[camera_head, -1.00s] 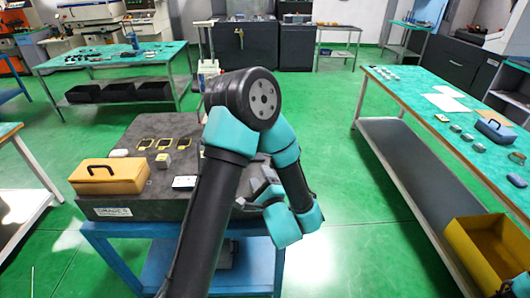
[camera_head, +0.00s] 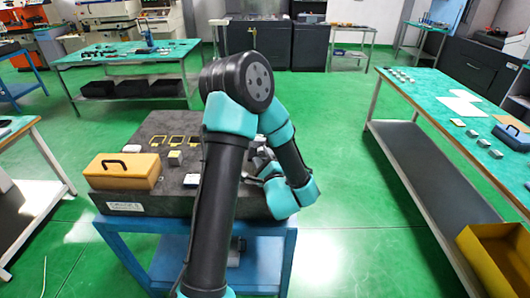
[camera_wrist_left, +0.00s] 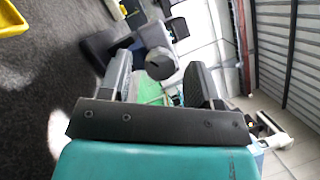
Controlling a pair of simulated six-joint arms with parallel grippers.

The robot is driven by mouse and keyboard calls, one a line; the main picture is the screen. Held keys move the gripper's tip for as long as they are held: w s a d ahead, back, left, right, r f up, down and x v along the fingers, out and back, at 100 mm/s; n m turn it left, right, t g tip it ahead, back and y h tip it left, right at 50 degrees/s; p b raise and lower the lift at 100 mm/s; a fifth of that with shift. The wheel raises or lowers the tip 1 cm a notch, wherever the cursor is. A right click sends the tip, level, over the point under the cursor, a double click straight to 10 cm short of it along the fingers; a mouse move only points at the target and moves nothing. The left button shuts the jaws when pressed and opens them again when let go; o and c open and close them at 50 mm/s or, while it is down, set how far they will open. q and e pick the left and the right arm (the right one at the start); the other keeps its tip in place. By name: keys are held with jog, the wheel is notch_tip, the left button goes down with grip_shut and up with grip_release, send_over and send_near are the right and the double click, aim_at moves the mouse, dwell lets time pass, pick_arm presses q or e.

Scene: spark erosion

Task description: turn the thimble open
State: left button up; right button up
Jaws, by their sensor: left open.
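My left gripper (camera_head: 264,168) is over the right side of the dark granite plate, partly hidden behind my own arm in the head view. In the left wrist view its two fingers (camera_wrist_left: 160,72) stand apart with nothing gripped. A dark grey round knob end (camera_wrist_left: 160,64), which looks like the thimble, shows between and beyond the fingertips, with a grey body behind it. I cannot tell how far beyond the tips it is. In the head view I cannot make the thimble out clearly. My right gripper is not in view.
The granite plate (camera_head: 112,197) rests on a blue stand (camera_head: 170,250). A yellow case (camera_head: 125,171), yellow frames (camera_head: 183,141) and a small block (camera_head: 175,158) are on it. A green-topped bench (camera_head: 440,98) stands right, with a yellow bin (camera_head: 490,262) below.

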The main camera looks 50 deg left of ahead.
pick_arm(q)
jog(key=shift+x, duration=1.1)
jog(key=c, duration=0.9)
